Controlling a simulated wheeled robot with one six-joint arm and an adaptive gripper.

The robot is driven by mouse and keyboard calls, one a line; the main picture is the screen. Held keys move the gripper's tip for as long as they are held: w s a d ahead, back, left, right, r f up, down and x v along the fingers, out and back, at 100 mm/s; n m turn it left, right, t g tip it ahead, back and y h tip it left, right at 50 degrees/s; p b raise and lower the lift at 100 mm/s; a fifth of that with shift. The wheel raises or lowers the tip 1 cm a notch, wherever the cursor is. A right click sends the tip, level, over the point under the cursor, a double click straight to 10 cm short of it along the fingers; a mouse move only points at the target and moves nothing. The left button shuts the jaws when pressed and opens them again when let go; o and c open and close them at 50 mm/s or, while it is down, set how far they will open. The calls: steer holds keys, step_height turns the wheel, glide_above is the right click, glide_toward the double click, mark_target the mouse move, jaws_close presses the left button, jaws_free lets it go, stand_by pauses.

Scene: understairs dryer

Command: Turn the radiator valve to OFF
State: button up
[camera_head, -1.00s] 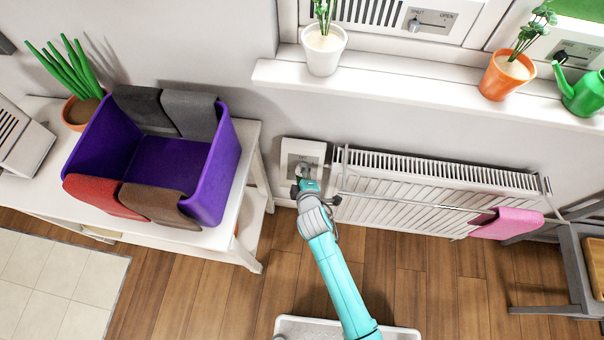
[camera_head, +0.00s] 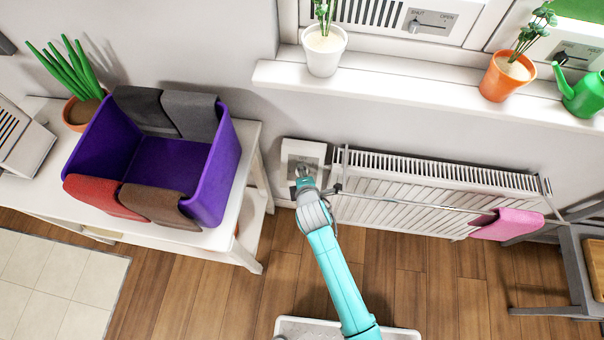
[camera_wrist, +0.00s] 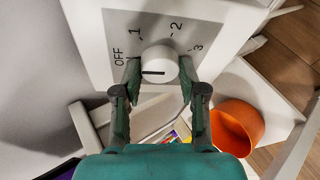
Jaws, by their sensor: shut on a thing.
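The radiator valve's white round knob (camera_wrist: 160,60) sits on a grey dial plate (camera_wrist: 190,32) marked OFF, 1, 2 and 3 in the wrist view. A dark pointer line on the knob lies roughly level in that view, its left end towards the OFF side. My gripper (camera_wrist: 160,73) has one finger on each side of the knob and is shut on it. In the head view, the pale valve panel (camera_head: 301,150) is on the wall left of the radiator (camera_head: 430,185), and my gripper (camera_head: 304,180) mostly hides the knob.
A white table (camera_head: 247,180) holding a purple bin (camera_head: 222,175) stands left of the valve. A towel rail crosses the radiator front, with a pink cloth (camera_head: 507,224) on it. A windowsill (camera_head: 400,98) with pots is above. An orange pot (camera_wrist: 238,125) shows below right in the wrist view.

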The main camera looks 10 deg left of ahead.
steer(key=o, duration=1.1)
steer(key=shift+w, duration=0.1)
steer(key=shift+o, duration=0.2)
steer(key=v, duration=1.2)
